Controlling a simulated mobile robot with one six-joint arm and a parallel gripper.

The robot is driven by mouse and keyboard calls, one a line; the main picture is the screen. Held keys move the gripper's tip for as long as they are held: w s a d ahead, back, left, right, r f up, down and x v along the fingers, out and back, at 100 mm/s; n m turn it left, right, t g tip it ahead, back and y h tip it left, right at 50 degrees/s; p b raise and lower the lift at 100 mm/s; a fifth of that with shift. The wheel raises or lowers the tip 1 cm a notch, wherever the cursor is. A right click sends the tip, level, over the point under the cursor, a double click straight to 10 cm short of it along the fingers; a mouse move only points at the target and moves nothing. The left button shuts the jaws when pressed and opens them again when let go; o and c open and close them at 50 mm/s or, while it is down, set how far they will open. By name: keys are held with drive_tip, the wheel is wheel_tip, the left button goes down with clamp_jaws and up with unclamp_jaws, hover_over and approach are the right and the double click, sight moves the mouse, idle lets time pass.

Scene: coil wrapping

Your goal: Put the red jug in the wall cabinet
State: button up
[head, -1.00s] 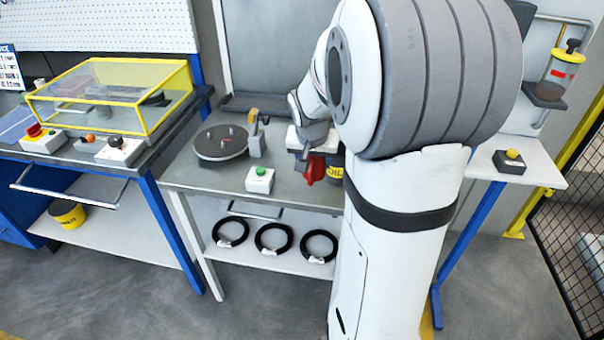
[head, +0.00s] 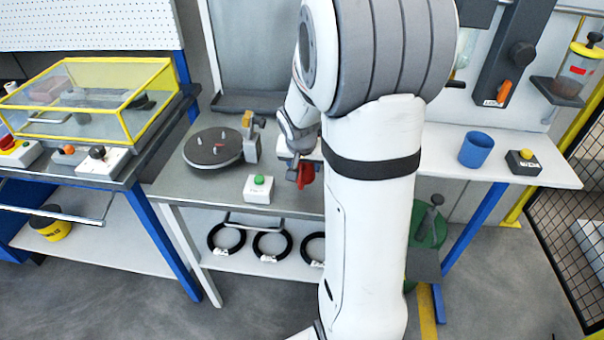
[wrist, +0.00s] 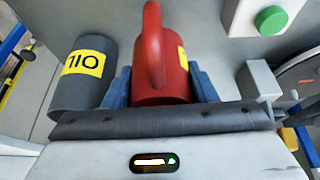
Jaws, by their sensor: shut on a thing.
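The red jug (wrist: 167,60) stands between the blue fingers of my gripper (wrist: 160,92), which is shut on it, in the wrist view. In the head view the jug (head: 306,174) is small and partly hidden by my arm, over the right part of the grey bench. I cannot tell whether its base touches the bench. A dark can labelled OIL (wrist: 84,78) stands just left of the jug in the wrist view. I cannot make out the wall cabinet in either view; my arm covers part of the wall.
A green button box (head: 258,188) and a round turntable (head: 213,147) are on the bench (head: 200,187). A yellow-framed clear cover (head: 90,98) is at left. A blue cup (head: 476,150) and a yellow button box (head: 523,161) stand on the right shelf. Black rings (head: 272,245) lie below.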

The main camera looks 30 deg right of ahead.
drive_tip(key=shift+f, duration=1.65)
drive_tip(key=shift+a, duration=0.1)
drive_tip(key=shift+f+b, duration=0.15)
drive_tip(key=shift+b, duration=0.25)
drive_tip(key=o, duration=1.1)
